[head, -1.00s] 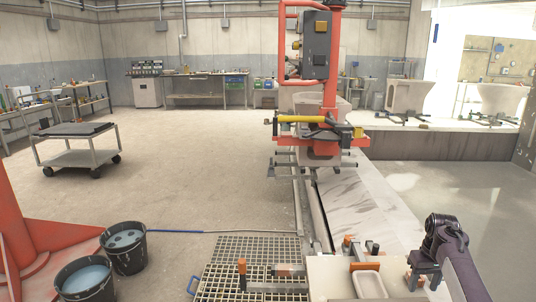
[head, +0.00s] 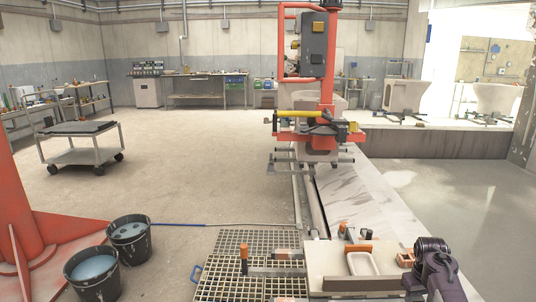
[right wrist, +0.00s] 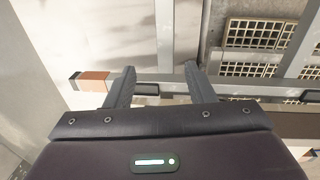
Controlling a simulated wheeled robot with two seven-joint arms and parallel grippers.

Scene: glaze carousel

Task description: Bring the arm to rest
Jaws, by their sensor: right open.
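My right arm comes in at the lower right of the head view, bent at a dark joint, with the right gripper (head: 413,283) low beside the pale work table (head: 328,258). In the right wrist view the right gripper (right wrist: 161,80) has its two dark fingers apart, with nothing held between them. Beyond the fingertips a grey bar with an orange and black end (right wrist: 92,80) runs across the picture. I cannot tell whether the fingers touch it. My left gripper is in neither view.
A shallow cream tray (head: 361,264) and orange-handled tools lie on the table. A red carousel post with a yellow-barred clamp (head: 303,113) stands ahead. A cart (head: 80,150) stands on open floor.

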